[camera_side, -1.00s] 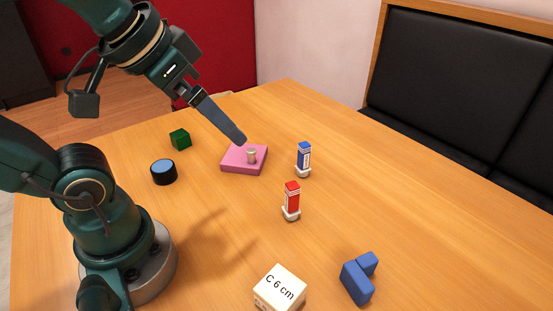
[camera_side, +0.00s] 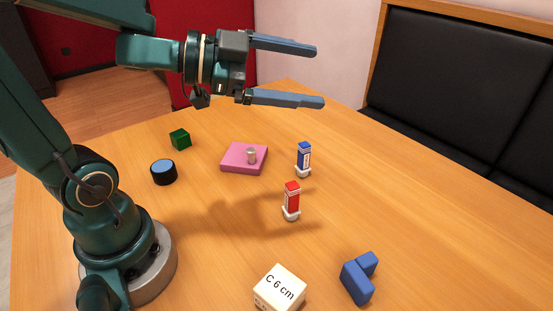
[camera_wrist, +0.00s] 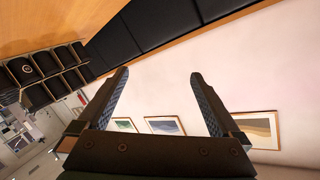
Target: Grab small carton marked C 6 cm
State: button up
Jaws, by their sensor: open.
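The small white carton (camera_side: 279,289) marked "C 6 cm" sits on the wooden table at the bottom of the side view, its lower edge cut off by the frame. My gripper (camera_side: 320,76) is high above the far part of the table, well away from the carton, with its fingers pointing to the right. It is open and empty. In the wrist view my gripper (camera_wrist: 158,80) also shows its two fingers spread apart, with only wall and seating beyond them. The carton is not in the wrist view.
On the table (camera_side: 420,230) a blue L-shaped block (camera_side: 357,280) lies right of the carton. A red bottle (camera_side: 292,199), a blue bottle (camera_side: 304,159), a pink block (camera_side: 238,163) with a metal peg, a green cube (camera_side: 180,139) and a black-and-blue cylinder (camera_side: 163,172) stand farther back.

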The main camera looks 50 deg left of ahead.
jog(key=s+d+f+m+g+h, duration=0.2)
jog(key=s+d+f+g+h, duration=0.15)
jog(key=s+g, duration=0.35)
jog(key=s+d+f+m+g+h, duration=0.2)
jog(key=s+d+g+h, duration=0.15)
jog(key=s, duration=0.45)
send_near(276, 284)
jog(key=x, duration=0.3)
jog(key=shift+w+d+g, duration=0.1)
jog(key=shift+w+g, duration=0.05)
jog(key=shift+g, duration=0.1)
jog(key=shift+d+f, duration=0.15)
jog(key=shift+d, duration=0.05)
jog(key=shift+x, duration=2.35)
jog(key=c, duration=1.4)
jog(key=shift+c, duration=0.2)
